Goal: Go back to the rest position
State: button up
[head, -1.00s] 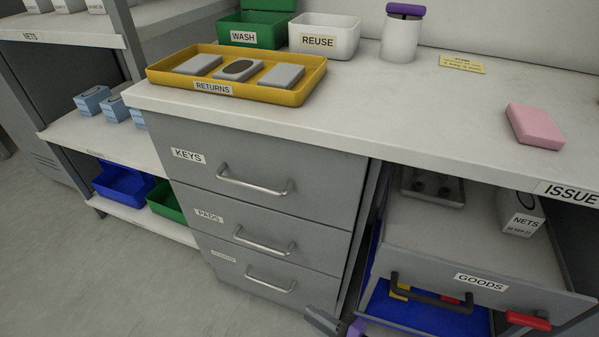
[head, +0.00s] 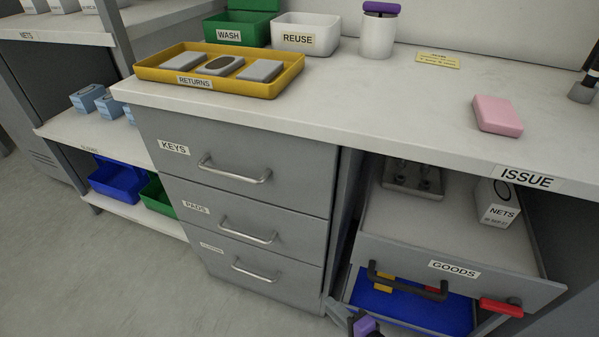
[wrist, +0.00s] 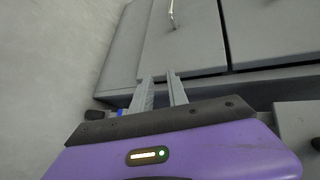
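My gripper shows in the wrist view (wrist: 160,92) with its two grey fingers apart and nothing between them. Its purple body fills the bottom of that view. The wrist view looks onto grey drawer fronts (wrist: 185,45) and the floor. No held object is visible.
The GOODS drawer (head: 455,270) stands pulled out, holding a NETS box (head: 496,203). Closed KEYS (head: 240,160) and PADS drawers are left of it. The counter carries a yellow RETURNS tray (head: 150,76) and a pink block (head: 497,115). The floor (head: 80,270) at left is clear.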

jog(key=s+d+r+n+t+h, duration=0.3)
jog(key=s+d+r+n+h, duration=0.3)
jog(key=s+d, duration=0.5)
jog(key=s+r+n+h+p, duration=0.15)
jog(key=s+r+n, duration=0.45)
jog(key=s+r, duration=1.55)
notch_tip(320, 180, up, 32)
jog(key=p, duration=3.1)
jog(key=shift+t+p, duration=0.4)
jog(key=shift+w+h, duration=0.1)
jog(key=shift+h, duration=0.15)
